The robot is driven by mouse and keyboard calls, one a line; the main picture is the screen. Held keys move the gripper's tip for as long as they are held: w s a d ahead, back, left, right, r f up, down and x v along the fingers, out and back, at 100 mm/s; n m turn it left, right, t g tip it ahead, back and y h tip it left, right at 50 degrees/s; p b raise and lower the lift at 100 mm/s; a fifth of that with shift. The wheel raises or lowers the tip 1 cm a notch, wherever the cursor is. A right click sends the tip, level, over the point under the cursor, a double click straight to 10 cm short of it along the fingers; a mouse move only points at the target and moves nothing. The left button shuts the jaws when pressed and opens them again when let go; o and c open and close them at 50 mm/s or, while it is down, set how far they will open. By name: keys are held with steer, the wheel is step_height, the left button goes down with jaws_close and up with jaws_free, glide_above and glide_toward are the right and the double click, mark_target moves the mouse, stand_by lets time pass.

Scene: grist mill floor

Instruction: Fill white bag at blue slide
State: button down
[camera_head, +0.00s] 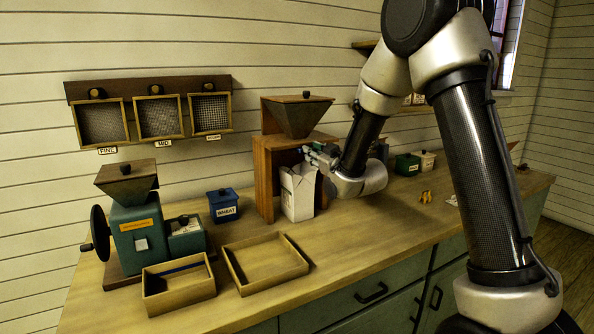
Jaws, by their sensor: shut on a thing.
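The white bag (297,196) stands upright on the bench, under the wooden hopper (298,118) and in front of its open wooden stand (264,180). Its top edge is partly behind my gripper, and I cannot see inside it. A small patch of the blue slide (305,149) shows just below the hopper, at my fingertips. My gripper (311,154) reaches in from the right, just above the bag, and is shut on the blue slide. The fingers and the wrist hide most of the slide.
A green mill (135,232) with a dark hand wheel stands at the left. Two shallow wooden trays lie in front, an empty one (240,283) and one holding a blue strip (160,302). A blue WHEAT box (223,204) stands left of the stand. The bench front centre is clear.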

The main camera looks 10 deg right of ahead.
steer(key=shift+f, duration=0.1)
stand_by(0.4)
steer(key=shift+s+d, duration=0.15)
steer(key=shift+s, duration=0.25)
steer(key=shift+s+f, duration=0.15)
steer(key=shift+s, duration=0.05)
stand_by(2.1)
steer(key=shift+w, duration=0.65)
steer(key=shift+w+a, duration=0.15)
steer(key=shift+a, duration=0.05)
steer(key=c, duration=1.2)
jaws_free()
steer(key=shift+w, duration=0.1)
